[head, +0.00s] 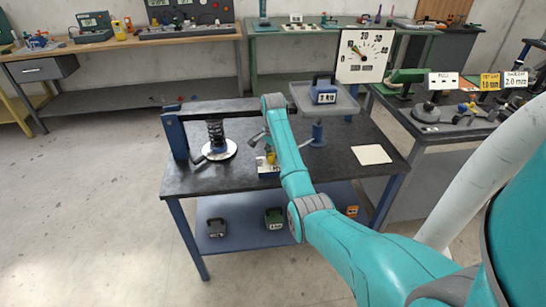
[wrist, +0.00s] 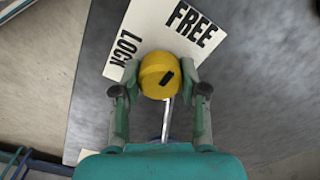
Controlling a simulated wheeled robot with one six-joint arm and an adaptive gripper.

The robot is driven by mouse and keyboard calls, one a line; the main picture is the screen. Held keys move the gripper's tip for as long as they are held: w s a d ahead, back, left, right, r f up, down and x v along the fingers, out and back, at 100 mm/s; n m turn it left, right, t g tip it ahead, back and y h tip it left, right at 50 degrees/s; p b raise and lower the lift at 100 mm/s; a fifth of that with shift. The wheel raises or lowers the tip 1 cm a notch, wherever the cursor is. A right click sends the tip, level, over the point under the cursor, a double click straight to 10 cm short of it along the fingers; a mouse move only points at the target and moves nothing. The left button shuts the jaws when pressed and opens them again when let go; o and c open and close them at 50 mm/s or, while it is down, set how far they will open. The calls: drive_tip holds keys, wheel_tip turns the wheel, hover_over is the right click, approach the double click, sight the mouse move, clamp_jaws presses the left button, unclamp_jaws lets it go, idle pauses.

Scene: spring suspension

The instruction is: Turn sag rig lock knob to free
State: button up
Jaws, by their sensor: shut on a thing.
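The yellow lock knob (wrist: 158,70) sits between my gripper's (wrist: 160,90) two fingers in the wrist view, with the fingers closed against its sides. A dark mark on the knob's top points toward the upper right, on the FREE side. A white plate (wrist: 140,32) behind it carries the words LOCK at left and FREE at upper right. In the head view the sag rig (head: 215,130) stands on the dark bench with a spring under its beam.
A grey tray (head: 340,106) holds a blue 2 kg weight (head: 323,92) right of my arm. A dial gauge (head: 362,56) stands behind. A white sheet (head: 372,154) lies at the bench's right. More weights (head: 275,218) rest on the lower shelf.

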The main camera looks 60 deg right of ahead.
drive_tip(key=o, duration=1.1)
drive_tip(key=shift+o, duration=0.2)
drive_tip(key=shift+n, duration=0.3)
